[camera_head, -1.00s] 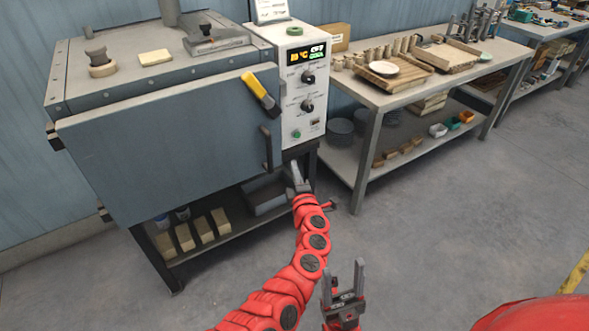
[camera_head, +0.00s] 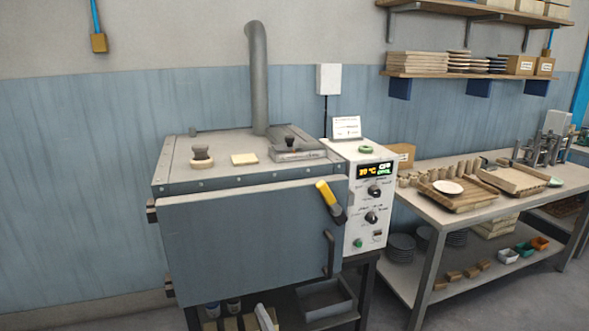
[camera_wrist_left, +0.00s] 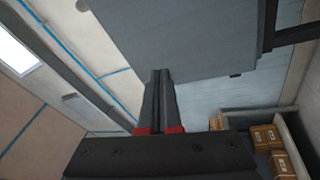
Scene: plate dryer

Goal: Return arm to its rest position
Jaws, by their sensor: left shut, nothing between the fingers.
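My left gripper (camera_wrist_left: 160,100) shows in the left wrist view with its two fingers together and nothing between them. In the head view only the tip of my left gripper (camera_head: 265,318) shows at the bottom edge, in front of the lower shelf of the dryer stand. The rest of my left arm is out of that view. The grey-blue dryer door (camera_head: 250,255) is shut, with a dark handle (camera_head: 329,254) on its right side. The door panel (camera_wrist_left: 195,35) also fills the top of the left wrist view, beyond the fingertips. My right gripper is not in view.
A control panel (camera_head: 368,205) with a lit display is on the dryer's right. A yellow-handled lever (camera_head: 328,194) is at the door's upper right. A workbench (camera_head: 425,218) with plates and wooden pieces stands at the right. Wall shelves (camera_head: 470,75) hang above it.

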